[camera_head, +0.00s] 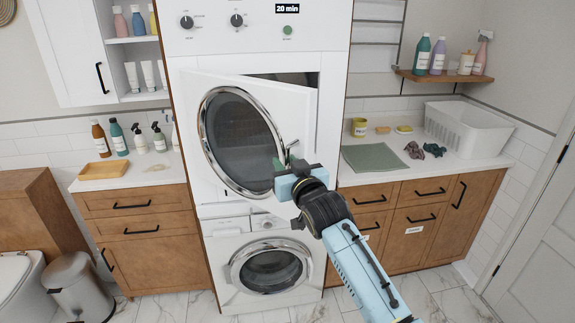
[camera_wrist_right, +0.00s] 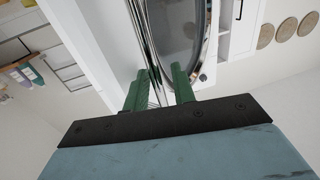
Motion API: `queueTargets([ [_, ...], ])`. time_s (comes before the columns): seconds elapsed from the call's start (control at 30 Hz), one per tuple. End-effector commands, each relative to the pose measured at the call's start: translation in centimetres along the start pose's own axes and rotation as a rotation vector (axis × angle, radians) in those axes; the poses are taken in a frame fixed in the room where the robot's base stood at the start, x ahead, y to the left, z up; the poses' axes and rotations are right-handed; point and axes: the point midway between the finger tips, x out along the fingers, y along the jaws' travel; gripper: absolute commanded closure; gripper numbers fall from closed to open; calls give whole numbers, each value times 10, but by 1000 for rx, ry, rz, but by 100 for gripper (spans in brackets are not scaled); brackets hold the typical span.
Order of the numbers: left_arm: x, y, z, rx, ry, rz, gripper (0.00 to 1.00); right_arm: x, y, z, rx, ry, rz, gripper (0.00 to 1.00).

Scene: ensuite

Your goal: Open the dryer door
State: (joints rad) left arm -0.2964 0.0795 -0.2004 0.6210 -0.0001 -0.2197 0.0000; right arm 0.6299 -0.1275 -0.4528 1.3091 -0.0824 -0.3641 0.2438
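The white dryer door (camera_head: 193,110), with a chrome ring and dark round glass (camera_head: 240,130), stands ajar in the upper half of the stacked machine. Its right edge is swung out, and a dark gap (camera_head: 290,77) shows above it. My right gripper (camera_head: 283,165) is at the door's right side, by the chrome handle (camera_head: 292,150). In the right wrist view its green fingers (camera_wrist_right: 160,92) are apart, with a chrome strip running between them. Whether they clamp it is not clear. My left gripper is out of view.
A washer (camera_head: 270,271) sits below the dryer. Wooden cabinets with white counters flank it. The left counter holds bottles and a tray (camera_head: 103,170); the right one a green mat (camera_head: 371,158), cloths and a white basket (camera_head: 470,125). The marble floor in front is partly clear.

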Motion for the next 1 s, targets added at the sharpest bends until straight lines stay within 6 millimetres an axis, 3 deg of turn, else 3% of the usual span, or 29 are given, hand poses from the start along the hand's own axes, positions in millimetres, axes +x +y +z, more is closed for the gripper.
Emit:
queueTargets([
  [0.27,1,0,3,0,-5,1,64,-14,0,2,1,-1,1,74],
  [1.0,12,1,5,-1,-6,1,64,-123,-1,1,1,0,-1,74],
])
